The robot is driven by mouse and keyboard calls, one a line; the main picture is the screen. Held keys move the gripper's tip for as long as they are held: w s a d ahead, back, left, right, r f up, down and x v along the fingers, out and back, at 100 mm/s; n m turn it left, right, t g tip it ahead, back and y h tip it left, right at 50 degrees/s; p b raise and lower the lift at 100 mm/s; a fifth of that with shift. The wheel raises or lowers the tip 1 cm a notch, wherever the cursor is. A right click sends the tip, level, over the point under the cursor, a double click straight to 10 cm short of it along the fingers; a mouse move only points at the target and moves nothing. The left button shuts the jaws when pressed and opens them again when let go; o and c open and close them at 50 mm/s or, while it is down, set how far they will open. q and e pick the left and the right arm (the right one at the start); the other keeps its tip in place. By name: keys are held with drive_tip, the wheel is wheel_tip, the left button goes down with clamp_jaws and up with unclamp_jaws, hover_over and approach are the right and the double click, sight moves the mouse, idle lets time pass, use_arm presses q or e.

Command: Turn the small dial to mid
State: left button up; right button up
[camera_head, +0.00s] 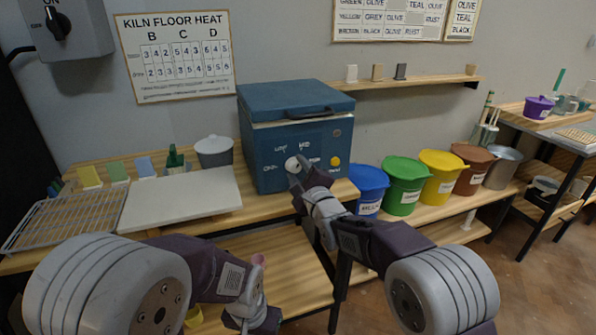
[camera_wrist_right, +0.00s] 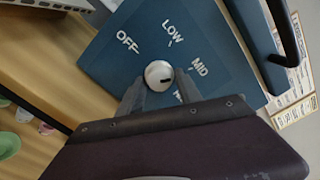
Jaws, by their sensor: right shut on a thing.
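The small dial (camera_head: 292,163) is a round white knob on the front of the blue kiln box (camera_head: 275,110). In the right wrist view the dial (camera_wrist_right: 158,74) sits among the labels OFF, LOW and MID, with another label partly hidden by a finger. A short dark mark shows on its right side; which label it points to is hard to tell. My right gripper (camera_wrist_right: 159,88) is shut on the dial, one finger on each side. My left gripper (camera_head: 256,285) hangs low in front of the bench, away from the kiln; its fingers are unclear.
A yellow button (camera_head: 335,161) is on the kiln front, right of the dial. A pale slab (camera_head: 180,203) and wire rack (camera_head: 65,222) lie on the bench to the left. Coloured buckets, including a blue one (camera_head: 368,185) and a green one (camera_head: 404,184), stand to the right.

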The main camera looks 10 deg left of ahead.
drive_tip(key=shift+f, duration=0.1)
idle(0.4)
drive_tip(key=o, duration=1.2)
drive_tip(key=v, duration=0.9)
drive_tip(key=shift+d, duration=0.1)
